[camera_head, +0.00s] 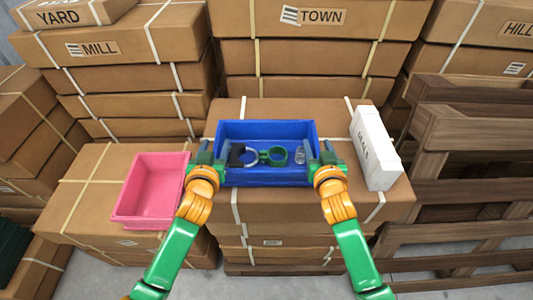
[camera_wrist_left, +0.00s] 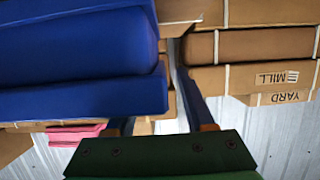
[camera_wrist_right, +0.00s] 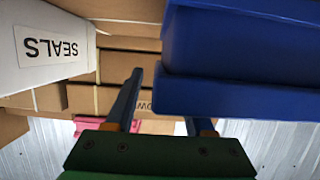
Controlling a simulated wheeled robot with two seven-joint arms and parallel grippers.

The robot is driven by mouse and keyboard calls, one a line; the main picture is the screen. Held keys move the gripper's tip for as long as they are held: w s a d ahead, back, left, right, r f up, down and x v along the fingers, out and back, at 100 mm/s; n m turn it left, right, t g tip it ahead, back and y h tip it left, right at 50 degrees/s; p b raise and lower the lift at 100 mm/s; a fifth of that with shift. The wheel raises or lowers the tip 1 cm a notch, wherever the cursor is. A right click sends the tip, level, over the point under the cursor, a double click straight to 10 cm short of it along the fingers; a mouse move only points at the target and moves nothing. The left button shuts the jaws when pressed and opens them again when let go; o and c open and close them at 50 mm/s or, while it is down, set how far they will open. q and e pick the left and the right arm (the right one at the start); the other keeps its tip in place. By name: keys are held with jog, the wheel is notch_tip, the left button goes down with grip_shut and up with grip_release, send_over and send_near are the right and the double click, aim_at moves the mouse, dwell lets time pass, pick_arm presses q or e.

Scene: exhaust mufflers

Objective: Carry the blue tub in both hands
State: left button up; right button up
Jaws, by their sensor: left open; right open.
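The blue tub (camera_head: 265,178) sits upright on a strapped cardboard box in the head view. It holds a grey ring clamp (camera_head: 249,157), a green clamp (camera_head: 274,156) and a small clear cylinder (camera_head: 300,156). My left gripper (camera_head: 213,153) is open at the tub's left wall, my right gripper (camera_head: 324,154) open at its right wall. Each seems to have one finger either side of its wall; contact cannot be told. The tub fills the upper left of the left wrist view (camera_wrist_left: 80,65) and upper right of the right wrist view (camera_wrist_right: 240,50), hiding one finger's tip in each.
A pink tub (camera_head: 150,190) stands on a lower box (camera_head: 85,205) at left. A white SEALS box (camera_head: 375,150) stands close to the right of the blue tub. Stacked cartons (camera_head: 310,55) rise behind; wooden pallets (camera_head: 470,130) are at right. Grey floor (camera_head: 440,260) shows in front.

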pick_arm(q)
jog(key=shift+x, duration=0.9)
pick_arm(e)
jog(key=shift+x, duration=0.95)
jog(key=shift+s+r, duration=0.1)
pick_arm(q)
jog(key=shift+s, duration=0.1)
jog(key=shift+c, duration=0.9)
pick_arm(e)
jog(key=shift+c, duration=0.9)
pick_arm(q)
grip_shut()
pick_arm(e)
grip_shut()
